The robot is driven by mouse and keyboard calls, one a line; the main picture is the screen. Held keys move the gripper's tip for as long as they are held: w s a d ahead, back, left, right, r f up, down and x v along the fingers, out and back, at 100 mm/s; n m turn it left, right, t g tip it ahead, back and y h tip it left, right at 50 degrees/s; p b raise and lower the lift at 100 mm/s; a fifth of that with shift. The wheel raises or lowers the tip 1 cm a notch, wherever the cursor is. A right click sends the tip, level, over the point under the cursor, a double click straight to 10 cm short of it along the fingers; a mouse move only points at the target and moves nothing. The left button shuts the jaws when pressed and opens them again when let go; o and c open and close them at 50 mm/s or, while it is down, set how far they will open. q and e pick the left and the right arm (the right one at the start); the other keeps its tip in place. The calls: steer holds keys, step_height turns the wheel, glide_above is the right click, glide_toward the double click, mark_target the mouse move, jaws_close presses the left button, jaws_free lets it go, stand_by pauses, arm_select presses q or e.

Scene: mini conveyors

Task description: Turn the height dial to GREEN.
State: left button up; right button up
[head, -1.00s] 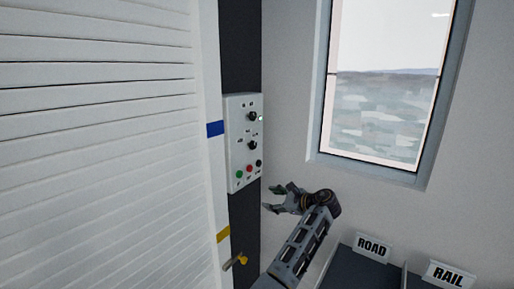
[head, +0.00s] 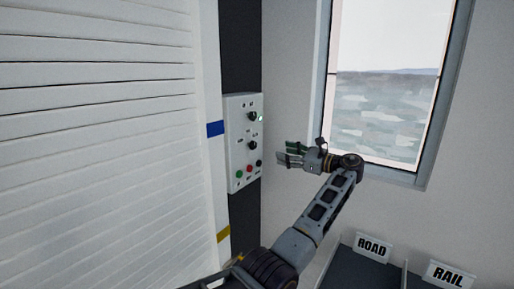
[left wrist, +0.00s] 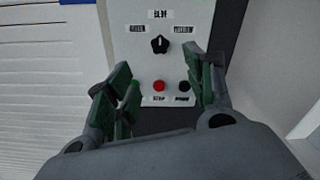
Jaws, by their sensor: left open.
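A pale control panel (head: 236,140) hangs on a dark post. It has an upper black dial (head: 252,116) with a small green light (head: 261,118) beside it, and a lower black dial (head: 252,145). The labels are too small to read, so I cannot tell which is the height dial. In the left wrist view one dial (left wrist: 160,44) shows between my fingers, its pointer roughly upright, with labels above, left and right. My left gripper (head: 284,152) is open and empty, to the right of the panel and apart from it. My right gripper is out of view.
Below the dials are green (head: 239,174), red (head: 250,168) and black (head: 258,163) buttons. A white slatted shutter (head: 100,140) fills the left. Blue (head: 215,128) and yellow (head: 223,234) marks are on its edge strip. ROAD (head: 371,247) and RAIL (head: 447,276) signs stand lower right.

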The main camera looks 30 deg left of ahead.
arm_select(q)
steer(key=p, duration=0.2)
glide_toward(255, 146)
steer(key=a, duration=0.7)
steer(key=shift+w+a+r, duration=0.1)
steer(key=shift+w+r, duration=0.05)
steer(key=shift+r, duration=0.05)
steer(key=shift+a, duration=0.8)
steer(key=shift+w+f, duration=0.1)
steer(key=c, duration=1)
